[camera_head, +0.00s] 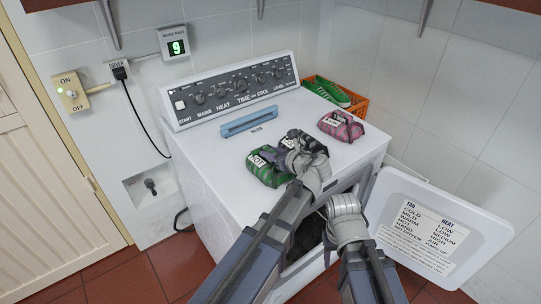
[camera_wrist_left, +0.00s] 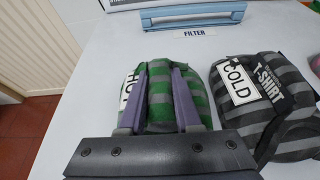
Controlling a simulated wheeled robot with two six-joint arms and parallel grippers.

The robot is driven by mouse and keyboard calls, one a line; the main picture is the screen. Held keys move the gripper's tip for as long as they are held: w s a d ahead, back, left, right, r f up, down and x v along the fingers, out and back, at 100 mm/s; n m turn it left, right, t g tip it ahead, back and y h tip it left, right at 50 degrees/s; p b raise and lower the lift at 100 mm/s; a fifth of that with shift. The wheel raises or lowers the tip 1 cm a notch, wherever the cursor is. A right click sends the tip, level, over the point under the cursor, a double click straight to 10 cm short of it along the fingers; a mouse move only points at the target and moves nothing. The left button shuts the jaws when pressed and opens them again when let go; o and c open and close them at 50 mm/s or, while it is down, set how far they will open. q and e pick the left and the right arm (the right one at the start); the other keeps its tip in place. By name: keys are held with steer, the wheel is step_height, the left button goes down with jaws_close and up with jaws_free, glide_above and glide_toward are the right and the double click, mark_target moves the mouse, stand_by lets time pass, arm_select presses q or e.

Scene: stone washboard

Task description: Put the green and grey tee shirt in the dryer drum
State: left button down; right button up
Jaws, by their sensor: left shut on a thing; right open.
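The green and grey tee shirt (camera_head: 268,177) lies folded on top of the white dryer, with a tag reading HOT. In the left wrist view the shirt (camera_wrist_left: 160,98) is between the two purple fingers of my left gripper (camera_wrist_left: 156,80), which is shut on it. My left gripper (camera_head: 276,158) also shows in the head view, above the dryer's front edge. My right gripper (camera_head: 345,203) is open and empty in front of the dryer. The dryer drum opening (camera_head: 306,236) is dark and partly hidden behind my arms.
A black and grey shirt (camera_wrist_left: 270,100) tagged COLD lies right beside the green one. A pink shirt (camera_head: 341,126) lies further right. The blue filter (camera_head: 249,122) is behind them. The dryer door (camera_head: 440,222) stands open to the right. An orange crate (camera_head: 357,106) holds green shoes.

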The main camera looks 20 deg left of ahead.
arm_select(q)
step_height(320, 180, up, 10)
steer(key=p, duration=0.9)
steer(key=shift+f, duration=0.1)
